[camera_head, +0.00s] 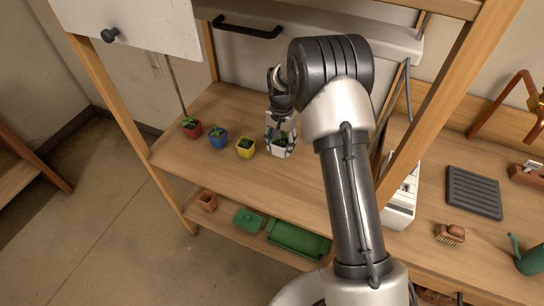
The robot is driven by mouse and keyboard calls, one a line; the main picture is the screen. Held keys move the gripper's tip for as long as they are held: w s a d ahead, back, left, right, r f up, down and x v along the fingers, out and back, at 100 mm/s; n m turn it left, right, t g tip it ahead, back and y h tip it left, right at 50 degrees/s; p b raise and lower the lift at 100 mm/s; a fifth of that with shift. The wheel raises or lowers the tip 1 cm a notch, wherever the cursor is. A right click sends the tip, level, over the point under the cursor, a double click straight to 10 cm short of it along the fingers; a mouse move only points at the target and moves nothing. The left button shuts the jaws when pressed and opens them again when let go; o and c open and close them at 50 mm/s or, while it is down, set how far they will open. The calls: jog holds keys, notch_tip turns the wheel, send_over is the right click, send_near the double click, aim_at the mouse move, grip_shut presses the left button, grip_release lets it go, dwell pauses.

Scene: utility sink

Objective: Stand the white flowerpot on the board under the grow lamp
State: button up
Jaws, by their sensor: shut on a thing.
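The white flowerpot (281,151) holds a small green plant and is upright at the wooden board (225,106) of the shelf unit. My gripper (281,134) points down over it and is shut on it, with fingers at both sides. Whether the pot's base touches the board cannot be told. A long pale fixture (375,38), possibly the grow lamp, hangs above the board; my arm hides part of it. Red (192,130), blue (217,140) and yellow (245,149) pots with plants stand in a row left of the white pot.
A wooden post (455,75) rises right of my arm. The lower shelf holds a terracotta pot (207,203), a green box (248,220) and a green trough (298,239). On the right counter are a dark ribbed mat (473,192), a brush (450,235) and a green watering can (530,258).

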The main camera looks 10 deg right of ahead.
aim_at(280, 143)
notch_tip(280, 143, down, 8)
jog(key=shift+w+r+b, duration=0.1)
jog(key=shift+r+b, duration=0.1)
jog(key=shift+b, duration=0.85)
jog(key=shift+r, duration=0.1)
jog(key=o, duration=0.7)
jog(key=shift+f, duration=0.2)
jog(key=shift+c, duration=0.2)
jog(key=o, duration=0.5)
notch_tip(280, 143, up, 12)
jog(key=p, duration=0.4)
jog(key=shift+r, duration=0.25)
